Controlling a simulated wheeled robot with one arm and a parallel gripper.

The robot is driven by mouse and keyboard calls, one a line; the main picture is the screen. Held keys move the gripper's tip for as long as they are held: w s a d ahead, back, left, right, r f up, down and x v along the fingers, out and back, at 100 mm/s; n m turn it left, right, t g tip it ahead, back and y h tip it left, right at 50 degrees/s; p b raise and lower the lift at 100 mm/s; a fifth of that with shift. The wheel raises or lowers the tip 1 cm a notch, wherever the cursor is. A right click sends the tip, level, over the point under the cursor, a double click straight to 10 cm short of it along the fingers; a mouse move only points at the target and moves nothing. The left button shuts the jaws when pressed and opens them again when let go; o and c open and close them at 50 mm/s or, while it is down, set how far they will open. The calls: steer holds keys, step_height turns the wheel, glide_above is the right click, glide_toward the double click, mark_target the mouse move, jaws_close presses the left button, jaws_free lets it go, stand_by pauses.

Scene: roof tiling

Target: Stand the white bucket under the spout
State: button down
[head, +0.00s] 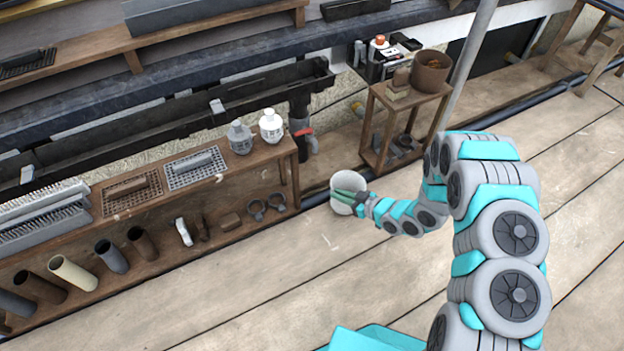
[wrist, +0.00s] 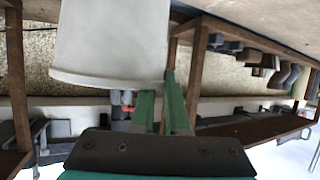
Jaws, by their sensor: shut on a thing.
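The white bucket (head: 350,183) is on or just above the plank floor, between the long wooden bench and the small stand. It also shows large in the wrist view (wrist: 110,45), which is upside down. My gripper (head: 343,196) is shut on the bucket's rim; its green fingers (wrist: 160,98) meet the rim edge in the wrist view. The bucket looks roughly upright. A dark downpipe (head: 299,108) with a red part hangs from the gutter, behind and left of the bucket; its lower end is the likely spout. Whether the bucket touches the floor is unclear.
The wooden bench (head: 250,163) on the left holds grates, brushes and two lantern-like caps, with pipe pieces on its lower shelf. The small stand (head: 408,98) with a brown pot is close on the bucket's right. The front planks (head: 300,280) are clear.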

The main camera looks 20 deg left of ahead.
steer(key=w+a+f, duration=0.1)
steer(key=w+a, duration=0.3)
steer(key=a, duration=0.7)
steer(key=shift+w+a+f+b, duration=0.15)
steer(key=shift+a+f+b, duration=0.15)
steer(key=shift+b, duration=0.15)
steer(key=c, duration=0.9)
jaws_free()
steer(key=shift+r, duration=0.1)
steer(key=p+v, duration=0.1)
steer(key=v, duration=1.1)
steer(key=shift+d, duration=0.1)
